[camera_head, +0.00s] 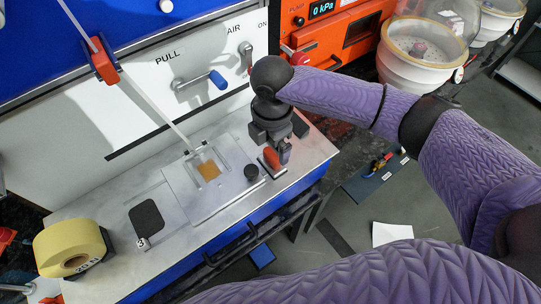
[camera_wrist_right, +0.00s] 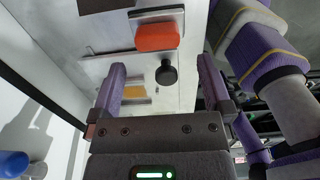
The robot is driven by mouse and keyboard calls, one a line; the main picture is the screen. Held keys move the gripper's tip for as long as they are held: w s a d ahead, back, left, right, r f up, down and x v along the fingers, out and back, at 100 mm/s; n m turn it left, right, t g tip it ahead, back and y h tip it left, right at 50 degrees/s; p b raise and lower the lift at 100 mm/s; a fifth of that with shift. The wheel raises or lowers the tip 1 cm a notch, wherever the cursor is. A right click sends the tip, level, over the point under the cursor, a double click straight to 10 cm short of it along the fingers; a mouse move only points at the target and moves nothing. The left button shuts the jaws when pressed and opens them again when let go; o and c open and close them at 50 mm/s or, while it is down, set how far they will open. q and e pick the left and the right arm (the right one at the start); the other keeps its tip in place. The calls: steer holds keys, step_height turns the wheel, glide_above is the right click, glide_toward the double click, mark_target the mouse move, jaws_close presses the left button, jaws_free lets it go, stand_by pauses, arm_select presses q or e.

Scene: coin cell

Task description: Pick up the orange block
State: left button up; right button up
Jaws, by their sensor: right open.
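The orange block (camera_head: 271,158) is a rounded orange-red piece near the right end of the bench, just beside my right gripper in the head view. In the right wrist view the orange block (camera_wrist_right: 157,37) lies beyond the fingertips, on a metal plate. My right gripper (camera_head: 284,152) points down over the bench. In the wrist view its two purple fingers (camera_wrist_right: 162,66) are spread wide with nothing held between them. The block appears apart from the fingers. My left gripper is not in view.
A black knob (camera_head: 251,172) stands close to the block. A clear fixture with an amber square (camera_head: 208,169) sits left of it. A yellow tape roll (camera_head: 72,248) and a black pad (camera_head: 146,218) are farther left. A blue-handled valve (camera_head: 217,80) projects from the back panel.

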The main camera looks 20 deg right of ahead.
mark_target(272, 154)
step_height(272, 154, down, 5)
steer(key=shift+w+d+f+b, duration=0.1)
steer(key=shift+w+f+b, duration=0.05)
steer(key=shift+b, duration=0.45)
steer(key=shift+c, duration=1.3)
steer(key=c, duration=1)
steer(key=shift+r, duration=0.25)
step_height(272, 154, up, 10)
steer(key=p, duration=0.2)
steer(key=shift+f+p, duration=0.15)
steer(key=shift+p, duration=0.2)
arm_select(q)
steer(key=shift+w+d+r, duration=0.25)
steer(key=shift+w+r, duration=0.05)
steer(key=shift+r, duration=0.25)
arm_select(e)
steer(key=o, duration=0.8)
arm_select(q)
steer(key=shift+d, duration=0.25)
arm_select(e)
steer(key=c, duration=0.5)
